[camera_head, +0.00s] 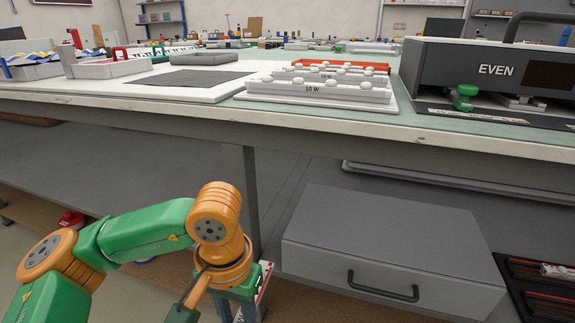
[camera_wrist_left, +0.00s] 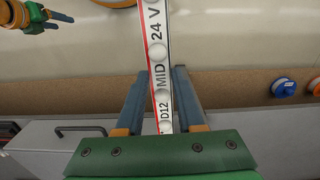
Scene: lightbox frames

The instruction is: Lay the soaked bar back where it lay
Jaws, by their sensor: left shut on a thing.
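My left gripper (camera_head: 245,308) is low in front of the bench, below the tabletop. In the left wrist view the left gripper (camera_wrist_left: 161,78) is shut on a long white bar (camera_wrist_left: 158,78). The bar has a red edge, round white domes and the print "24 V", "MID" and "D12". Its far end runs out of the top of that view. In the head view only a narrow white and red piece of the bar (camera_head: 265,272) shows beside my wrist. My right gripper (camera_wrist_left: 50,20) shows small at the upper left of the left wrist view; its opening is unclear.
A dark rack (camera_head: 518,285) with a similar bar stands at lower right, beside a grey drawer unit (camera_head: 385,245).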

